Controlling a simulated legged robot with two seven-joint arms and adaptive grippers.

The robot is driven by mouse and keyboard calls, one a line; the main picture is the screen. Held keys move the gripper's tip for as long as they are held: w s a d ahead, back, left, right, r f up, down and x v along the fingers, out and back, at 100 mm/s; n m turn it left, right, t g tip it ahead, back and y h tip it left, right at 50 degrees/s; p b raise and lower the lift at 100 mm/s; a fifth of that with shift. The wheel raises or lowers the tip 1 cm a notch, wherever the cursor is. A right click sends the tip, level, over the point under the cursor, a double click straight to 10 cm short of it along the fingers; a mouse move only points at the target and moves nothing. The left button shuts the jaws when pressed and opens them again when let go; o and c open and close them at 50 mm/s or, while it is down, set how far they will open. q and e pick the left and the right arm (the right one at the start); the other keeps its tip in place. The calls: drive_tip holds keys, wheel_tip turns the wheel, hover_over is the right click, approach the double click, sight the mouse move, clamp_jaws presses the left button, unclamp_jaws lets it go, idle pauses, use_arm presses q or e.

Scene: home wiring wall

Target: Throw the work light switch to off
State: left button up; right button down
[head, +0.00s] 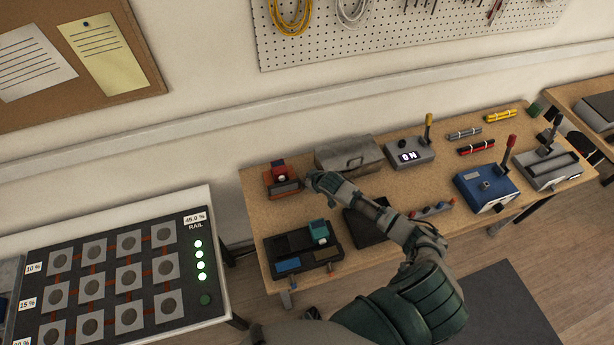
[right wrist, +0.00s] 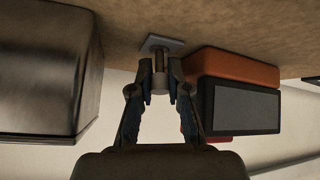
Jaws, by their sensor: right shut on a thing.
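A grey switch box (head: 410,155) stands on the workbench in the head view, with a yellow-tipped lever (head: 428,127) standing up and a display reading ON. I see no label that names the work light. My right gripper (head: 312,182) is to the left of this box, between a grey metal case and an orange device. In the right wrist view the fingers (right wrist: 160,78) are shut on a small metal post (right wrist: 159,62) with a square grey base plate (right wrist: 162,44) at the bench surface. The post is hidden in the head view. My left gripper is out of view.
The grey metal case (head: 348,154) and the orange device (head: 281,181) flank my right gripper closely. A blue box (head: 486,187) with a red lever and a grey box (head: 548,168) with a dark lever stand right. A panel (head: 205,280) with lit green lamps is at left.

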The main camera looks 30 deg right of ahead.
drive_tip(key=shift+s+f+t, duration=0.1)
drive_tip(key=shift+s+t, duration=0.2)
drive_tip(key=shift+t, duration=0.7)
drive_tip(key=shift+h, duration=0.3)
drive_tip(key=c, duration=1.4)
unclamp_jaws()
drive_tip(key=shift+f, duration=0.1)
drive_tip(key=shift+s, duration=0.15)
drive_tip(key=v, duration=1.2)
drive_tip(key=shift+d+f, duration=0.1)
drive_tip(key=shift+d, duration=0.05)
